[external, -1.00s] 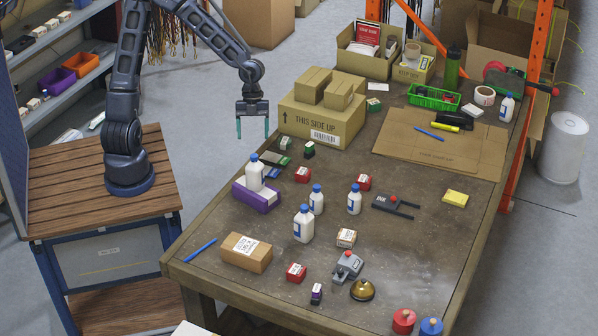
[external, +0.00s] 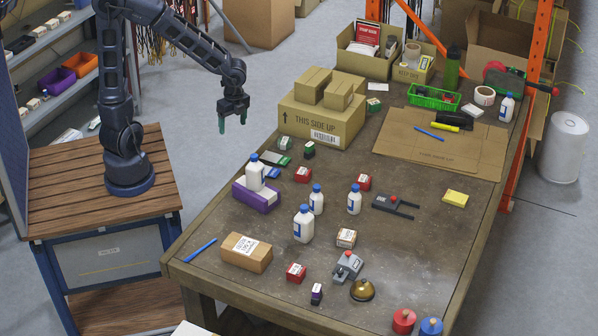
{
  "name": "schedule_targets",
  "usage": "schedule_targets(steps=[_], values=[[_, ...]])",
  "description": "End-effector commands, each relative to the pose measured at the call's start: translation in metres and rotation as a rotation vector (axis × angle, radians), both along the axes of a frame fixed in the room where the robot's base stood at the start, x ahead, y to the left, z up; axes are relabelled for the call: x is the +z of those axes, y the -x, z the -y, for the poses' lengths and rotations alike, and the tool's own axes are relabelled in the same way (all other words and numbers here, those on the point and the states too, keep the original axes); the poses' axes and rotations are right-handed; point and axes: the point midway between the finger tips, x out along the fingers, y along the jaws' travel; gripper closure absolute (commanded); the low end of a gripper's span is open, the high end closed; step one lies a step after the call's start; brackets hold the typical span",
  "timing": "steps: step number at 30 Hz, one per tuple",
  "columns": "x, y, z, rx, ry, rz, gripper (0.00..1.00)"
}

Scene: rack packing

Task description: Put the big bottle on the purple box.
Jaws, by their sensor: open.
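A white bottle with a blue cap (external: 255,174) stands upright on the purple box (external: 257,197), near the left edge of the table. Another white, blue-capped bottle (external: 303,226) stands on the table to the right of the box and looks a little larger. Two smaller bottles, one in the middle (external: 316,200) and one farther right (external: 354,201), stand nearby. My gripper (external: 233,122) is open and empty, raised above and behind the purple box, apart from every bottle.
A large carton (external: 322,118) with smaller boxes on top stands behind the bottles. A brown box (external: 245,253), small red boxes, a grey device (external: 347,267) and a bell (external: 362,290) lie toward the front. The table's right middle is mostly clear.

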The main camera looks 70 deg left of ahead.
Motion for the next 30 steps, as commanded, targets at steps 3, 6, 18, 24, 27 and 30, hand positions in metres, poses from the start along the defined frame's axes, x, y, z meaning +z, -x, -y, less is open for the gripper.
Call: schedule_targets(steps=[3,6,18,24,27,30], values=[[0.019,0.012,-0.01,0.127,-0.054,0.056,0.26],[0.036,0.024,-0.018,0.239,-0.081,0.107,0.26],[0.107,0.081,-0.049,0.687,-0.04,0.332,0.26],[0.137,0.116,-0.064,0.901,0.068,0.418,0.26],[0.147,0.132,-0.072,0.996,0.135,0.442,0.26],[0.153,0.145,-0.078,1.071,0.193,0.451,0.26]])
